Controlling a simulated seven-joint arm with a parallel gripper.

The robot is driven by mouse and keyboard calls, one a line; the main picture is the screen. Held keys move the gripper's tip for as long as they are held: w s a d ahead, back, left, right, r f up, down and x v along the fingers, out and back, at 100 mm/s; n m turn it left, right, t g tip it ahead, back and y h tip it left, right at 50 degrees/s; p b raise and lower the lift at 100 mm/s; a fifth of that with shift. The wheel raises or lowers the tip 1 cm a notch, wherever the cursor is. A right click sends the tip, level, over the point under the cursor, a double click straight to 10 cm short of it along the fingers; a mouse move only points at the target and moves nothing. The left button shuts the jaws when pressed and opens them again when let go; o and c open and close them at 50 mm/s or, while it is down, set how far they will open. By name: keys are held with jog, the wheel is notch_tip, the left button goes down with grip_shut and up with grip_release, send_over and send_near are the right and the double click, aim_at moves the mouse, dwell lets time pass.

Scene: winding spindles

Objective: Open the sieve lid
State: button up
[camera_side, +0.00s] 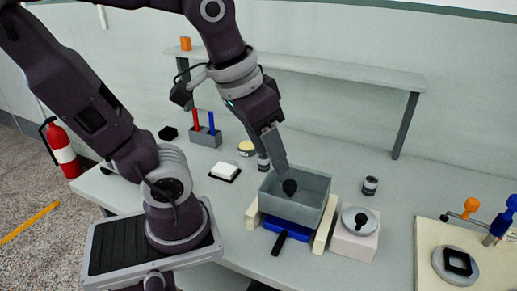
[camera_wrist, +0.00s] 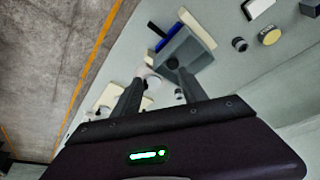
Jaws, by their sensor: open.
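A square grey box (camera_side: 312,215), apparently the sieve, stands between two cream rails; it also shows in the wrist view (camera_wrist: 196,52). A round black knob (camera_side: 289,187) shows within its rim; I cannot tell whether it sits on a recessed lid or on the floor. To its right, a round grey disc with a black knob (camera_side: 347,218) rests on a white block; either could be the lid. My gripper (camera_side: 279,163) is open above the box's back left side, pointing down and apart from the knob. Its two fingers (camera_wrist: 156,85) hold nothing.
A blue part with a black handle (camera_side: 279,243) sticks out under the box's front. A white pad (camera_side: 225,171), a yellow-topped tin (camera_side: 247,148) and a small dark jar (camera_side: 370,186) stand around. A raised shelf (camera_side: 330,70) runs behind.

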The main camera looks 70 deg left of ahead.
jog(key=shift+s+d+r+m+t, duration=0.15)
jog(key=shift+s+m+t, duration=0.2)
jog(key=shift+s, duration=0.15)
jog(key=shift+s+d+r+m+t, duration=0.1)
jog(key=shift+s+d+m+t, duration=0.05)
jog(key=shift+s+m+t, duration=0.3)
jog(key=g+y, duration=0.2)
jog(key=g, duration=0.3)
send_over(291, 184)
jog(key=d, duration=0.2)
notch_tip(291, 184, down, 6)
jog(key=shift+g, duration=0.3)
jog(key=f, duration=0.2)
jog(key=a+f, duration=0.1)
jog(key=f, duration=0.2)
jog(key=a+f, duration=0.1)
jog(key=f, duration=0.1)
jog(key=shift+f, duration=0.15)
grip_shut()
